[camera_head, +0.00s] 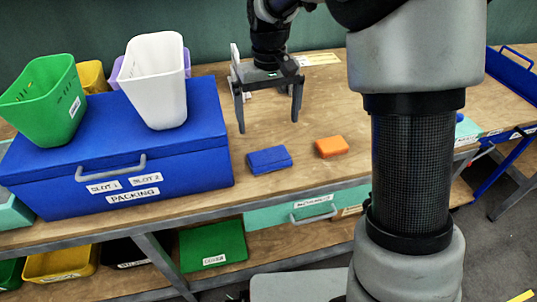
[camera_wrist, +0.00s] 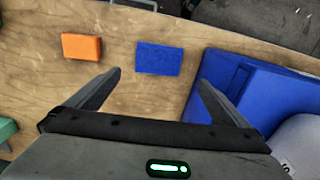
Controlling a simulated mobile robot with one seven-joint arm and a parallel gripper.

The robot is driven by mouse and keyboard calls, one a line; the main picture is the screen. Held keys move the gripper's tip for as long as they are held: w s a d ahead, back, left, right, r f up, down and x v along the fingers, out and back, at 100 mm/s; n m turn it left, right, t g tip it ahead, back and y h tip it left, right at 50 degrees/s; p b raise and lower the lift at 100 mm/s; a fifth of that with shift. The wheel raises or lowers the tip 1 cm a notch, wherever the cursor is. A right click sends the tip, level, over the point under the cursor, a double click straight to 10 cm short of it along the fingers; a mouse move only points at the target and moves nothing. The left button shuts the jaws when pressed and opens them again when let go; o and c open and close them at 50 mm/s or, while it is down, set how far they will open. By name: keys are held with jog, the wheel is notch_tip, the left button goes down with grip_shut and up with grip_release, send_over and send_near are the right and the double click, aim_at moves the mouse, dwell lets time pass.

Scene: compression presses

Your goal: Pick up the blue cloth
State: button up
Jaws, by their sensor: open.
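The blue cloth (camera_head: 269,160) is a small, folded-looking flat block on the wooden bench, just right of the blue packing box. It also shows in the wrist view (camera_wrist: 159,59), beyond the fingertips and between their lines. My gripper (camera_head: 269,116) is open and empty above the bench, behind the cloth in the head view and apart from it. In the wrist view my gripper's two fingers (camera_wrist: 159,80) are spread wide with bare bench between them. An orange block of similar shape (camera_head: 331,147) lies to the right of the cloth, and in the wrist view to its left (camera_wrist: 82,47).
The blue packing box (camera_head: 205,155) stands left of the cloth, with a green bin (camera_head: 45,100) and a white bin (camera_head: 155,80) on its lid. A teal drawer (camera_head: 300,211) is under the bench's front edge. Bare bench surrounds the cloth.

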jog(key=b, duration=0.2)
send_over(269, 157)
jog(key=f, duration=0.8)
jog(key=shift+s, duration=0.2)
jog(key=f, duration=0.3)
jog(key=f+b, duration=0.1)
jog(key=f, duration=0.1)
jog(key=shift+w+f, duration=0.3)
jog(key=shift+f, duration=0.05)
jog(key=c, duration=0.7)
notch_tip(269, 157, up, 10)
jog(key=shift+r+p, duration=0.1)
jog(key=shift+p, duration=1.05)
jog(key=shift+c, duration=0.2)
